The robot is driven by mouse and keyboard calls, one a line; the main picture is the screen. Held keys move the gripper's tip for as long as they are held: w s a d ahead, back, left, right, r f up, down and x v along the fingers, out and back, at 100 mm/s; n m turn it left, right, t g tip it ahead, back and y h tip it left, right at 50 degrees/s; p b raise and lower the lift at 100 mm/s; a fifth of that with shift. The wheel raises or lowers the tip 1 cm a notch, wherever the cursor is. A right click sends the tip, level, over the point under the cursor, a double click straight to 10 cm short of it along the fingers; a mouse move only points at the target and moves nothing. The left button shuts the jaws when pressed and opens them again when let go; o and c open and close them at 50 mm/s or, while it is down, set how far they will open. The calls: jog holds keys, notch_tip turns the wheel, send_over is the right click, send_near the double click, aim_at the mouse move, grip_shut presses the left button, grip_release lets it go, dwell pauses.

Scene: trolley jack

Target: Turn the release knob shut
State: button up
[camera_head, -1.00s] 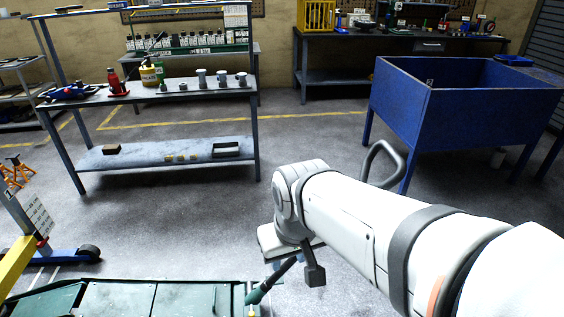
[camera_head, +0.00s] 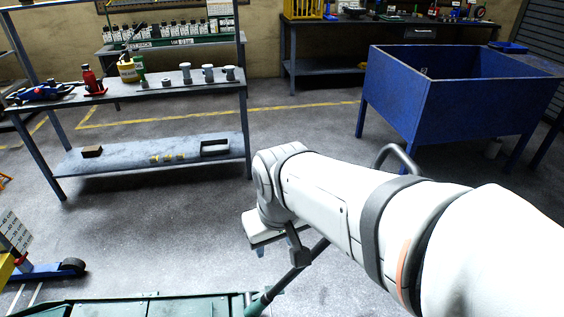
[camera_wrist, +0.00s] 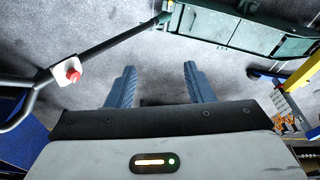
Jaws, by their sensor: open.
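The release knob (camera_wrist: 71,75) is a small red knob on a white plate fixed to the dark handle bar, at the left of the wrist view. It is hidden behind my arm in the head view. The handle bar (camera_wrist: 112,43) runs up right to the green jack body (camera_wrist: 235,27). In the head view the green jack body (camera_head: 180,306) shows at the bottom edge, and the handle's loop grip (camera_head: 402,155) shows beyond my arm. My gripper (camera_wrist: 158,72) is open and empty, its blue fingers over bare floor. The knob is left of the fingers, apart from them.
A blue tub on legs (camera_head: 470,95) stands at the right. A metal shelf bench (camera_head: 150,150) with cups and bottles stands at the left. A yellow and blue stand (camera_head: 20,262) is at the far left. Grey floor lies open between them.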

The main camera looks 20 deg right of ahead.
jog(key=shift+o, duration=1.3)
jog(key=w+d+f+n+g+h+b, duration=0.5)
jog(key=w+d+f+n+h+b, duration=0.1)
jog(key=w+d+f, duration=0.5)
jog(key=d+n+h, duration=0.1)
jog(key=d, duration=0.1)
jog(key=shift+w+d+f, duration=0.25)
jog(key=shift+w+d, duration=0.05)
jog(key=shift+d, duration=0.05)
jog(key=w+d+f+n+h+b, duration=0.4)
jog(key=w+d+f+n+h, duration=0.25)
jog(key=w+d+f, duration=0.3)
jog(key=shift+g+y, duration=0.25)
jog(key=shift+g, duration=0.05)
jog(key=x, duration=0.7)
jog(key=shift+w+f+b, duration=0.2)
jog(key=shift+f+b, duration=0.1)
jog(key=shift+f, duration=0.1)
jog(key=shift+c, duration=0.2)
jog(key=c, duration=0.9)
jog(key=shift+c, duration=0.2)
